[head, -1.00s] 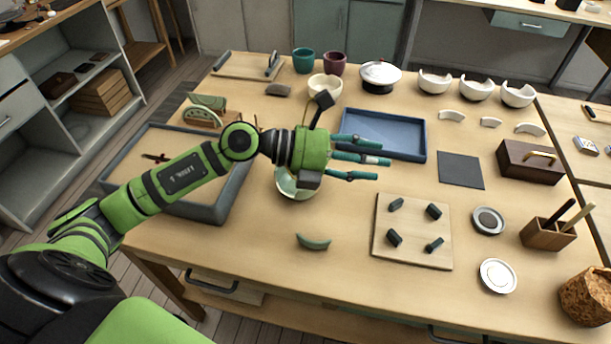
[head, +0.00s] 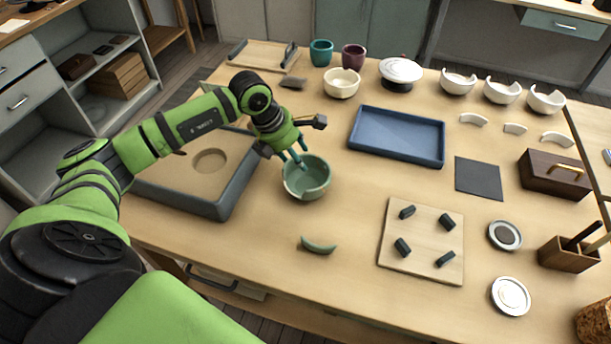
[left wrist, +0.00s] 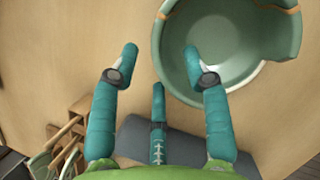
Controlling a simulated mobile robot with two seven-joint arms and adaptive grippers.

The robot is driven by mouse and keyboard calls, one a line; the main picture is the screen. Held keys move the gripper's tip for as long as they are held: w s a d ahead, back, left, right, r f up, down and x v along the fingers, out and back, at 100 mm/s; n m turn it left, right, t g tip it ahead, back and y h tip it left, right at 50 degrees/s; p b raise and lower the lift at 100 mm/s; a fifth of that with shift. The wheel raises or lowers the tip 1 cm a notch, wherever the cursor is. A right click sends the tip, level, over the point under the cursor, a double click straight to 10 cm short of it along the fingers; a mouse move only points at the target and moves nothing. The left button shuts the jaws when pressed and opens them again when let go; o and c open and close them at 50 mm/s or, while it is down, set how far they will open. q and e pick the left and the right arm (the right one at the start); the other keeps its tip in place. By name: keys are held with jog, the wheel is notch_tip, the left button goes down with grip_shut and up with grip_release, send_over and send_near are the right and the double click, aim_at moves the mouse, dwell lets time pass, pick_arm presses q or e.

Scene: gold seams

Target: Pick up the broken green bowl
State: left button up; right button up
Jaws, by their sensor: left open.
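The broken green bowl (head: 307,180) stands upright on the table, with a gap in its rim; it also fills the upper right of the left wrist view (left wrist: 228,45). A curved green shard (head: 318,246) lies on the table in front of it. My left gripper (head: 293,160) points down at the bowl's back left rim. Its teal fingers are spread and hold nothing. In the left wrist view (left wrist: 158,70) one finger reaches over the bowl's rim and the others are outside it; contact cannot be told. My right gripper is not in view.
A grey sand tray (head: 225,200) stands left of the bowl. A blue tray (head: 398,137) lies to the back right, and a wooden board with dark pegs (head: 424,240) to the right. A cream bowl (head: 341,84) stands behind.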

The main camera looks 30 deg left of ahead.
pick_arm(q)
jog(key=shift+w+d+f, duration=0.1)
jog(key=shift+w+f, duration=0.05)
jog(key=shift+f, duration=0.15)
grip_shut()
jog(key=shift+r, duration=0.15)
